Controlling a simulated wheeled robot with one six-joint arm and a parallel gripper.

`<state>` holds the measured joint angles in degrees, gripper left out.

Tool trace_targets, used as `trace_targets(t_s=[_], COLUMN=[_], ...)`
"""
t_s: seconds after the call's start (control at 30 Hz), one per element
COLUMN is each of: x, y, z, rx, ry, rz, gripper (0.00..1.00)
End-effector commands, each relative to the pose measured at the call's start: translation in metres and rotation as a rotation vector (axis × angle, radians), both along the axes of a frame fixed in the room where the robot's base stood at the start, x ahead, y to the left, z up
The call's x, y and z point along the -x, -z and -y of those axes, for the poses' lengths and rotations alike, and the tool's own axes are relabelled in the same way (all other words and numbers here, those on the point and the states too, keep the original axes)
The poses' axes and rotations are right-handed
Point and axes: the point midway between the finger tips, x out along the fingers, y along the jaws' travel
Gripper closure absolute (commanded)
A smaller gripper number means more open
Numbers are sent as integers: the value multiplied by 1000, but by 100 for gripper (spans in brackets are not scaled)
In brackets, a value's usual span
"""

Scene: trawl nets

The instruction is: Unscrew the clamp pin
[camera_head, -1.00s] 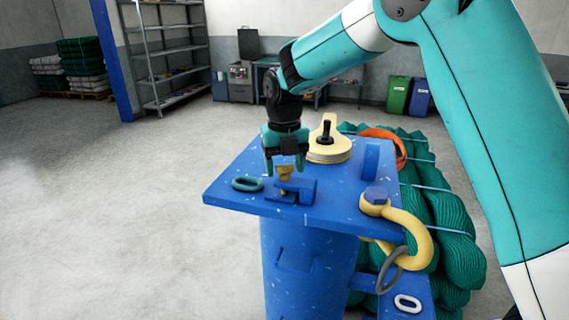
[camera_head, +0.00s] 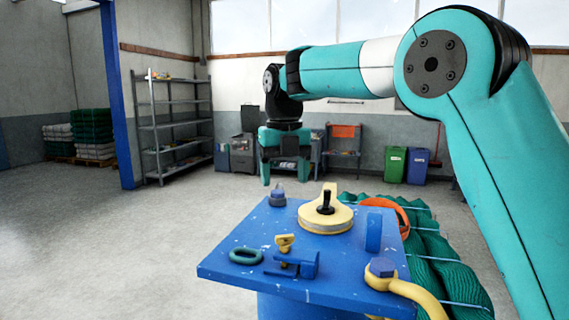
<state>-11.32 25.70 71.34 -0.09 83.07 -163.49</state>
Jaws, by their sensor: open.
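The clamp pin (camera_head: 284,241) has a yellow wing-shaped head. It stands upright in the small blue clamp (camera_head: 292,264) near the front edge of the blue table top (camera_head: 230,271). My gripper (camera_head: 283,178) is raised well above and behind the pin in the picture, pointing down. Its two teal fingers are apart, with nothing between them.
A dark green ring (camera_head: 246,256) lies left of the clamp. A yellow block (camera_head: 327,218) with a black pin, a blue-grey knob (camera_head: 277,198) and an upright blue plate (camera_head: 373,231) stand behind. A yellow shackle (camera_head: 410,290) hangs at the right edge. Green net (camera_head: 440,265) lies beyond.

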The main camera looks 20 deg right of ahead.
Motion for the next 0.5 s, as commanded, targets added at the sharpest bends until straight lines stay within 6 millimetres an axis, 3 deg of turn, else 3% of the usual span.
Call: trace_targets(t_s=[0.2, 0.5], x=[0, 0], y=[-30, -37], z=[0, 0], rx=[0, 1], ry=[0, 0], rz=[0, -2], gripper=[30, 30])
